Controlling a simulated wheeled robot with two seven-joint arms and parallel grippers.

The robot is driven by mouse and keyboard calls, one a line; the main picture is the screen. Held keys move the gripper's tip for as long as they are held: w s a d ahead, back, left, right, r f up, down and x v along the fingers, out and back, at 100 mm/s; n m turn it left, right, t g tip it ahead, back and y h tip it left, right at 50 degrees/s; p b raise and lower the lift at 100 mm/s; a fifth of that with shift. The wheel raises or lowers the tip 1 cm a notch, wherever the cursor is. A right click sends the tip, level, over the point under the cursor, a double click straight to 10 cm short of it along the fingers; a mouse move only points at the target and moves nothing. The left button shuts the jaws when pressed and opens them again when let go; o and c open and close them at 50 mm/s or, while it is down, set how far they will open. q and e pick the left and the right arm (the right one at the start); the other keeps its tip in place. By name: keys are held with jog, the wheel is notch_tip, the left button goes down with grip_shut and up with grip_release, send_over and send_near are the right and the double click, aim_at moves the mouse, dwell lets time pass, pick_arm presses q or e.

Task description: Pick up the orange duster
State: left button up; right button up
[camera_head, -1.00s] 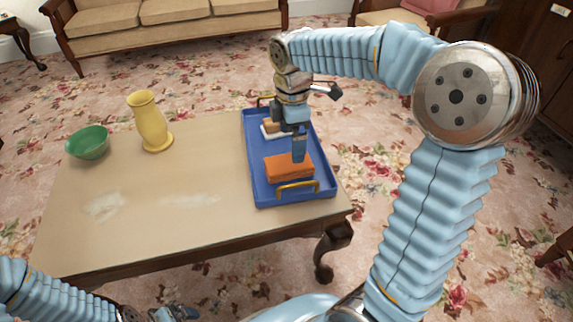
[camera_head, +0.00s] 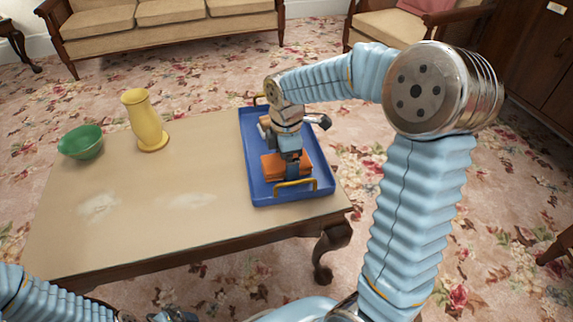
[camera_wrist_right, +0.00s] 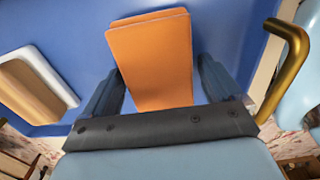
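The orange duster (camera_head: 271,166) lies in the blue tray (camera_head: 259,190) on the table, near the tray's front handle. My right gripper (camera_head: 292,174) is low over the duster, pointing down. In the right wrist view the duster (camera_wrist_right: 155,62) shows between the two dark blue fingers of the right gripper (camera_wrist_right: 160,85), which are spread with a gap on each side of it. Whether the fingertips reach below the duster's top is hard to tell. My left gripper (camera_head: 172,315) shows only in part at the bottom edge of the head view.
A white and tan block (camera_wrist_right: 35,85) lies in the tray beside the duster. The tray's gold handle (camera_head: 296,185) stands close to the right gripper.

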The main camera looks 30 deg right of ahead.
jog(key=c, duration=0.8)
jog(key=shift+r, duration=0.5)
notch_tip(320, 180, up, 3)
jog(key=shift+a+f+p, duration=0.1)
jog(key=shift+a+p, duration=0.05)
jog(key=shift+p, duration=0.3)
jog(key=s+a+r+p, duration=0.1)
jog(key=s+a+r, duration=0.8)
jog(key=a, duration=0.1)
jog(key=shift+s, duration=0.25)
jog(key=shift+r, duration=0.1)
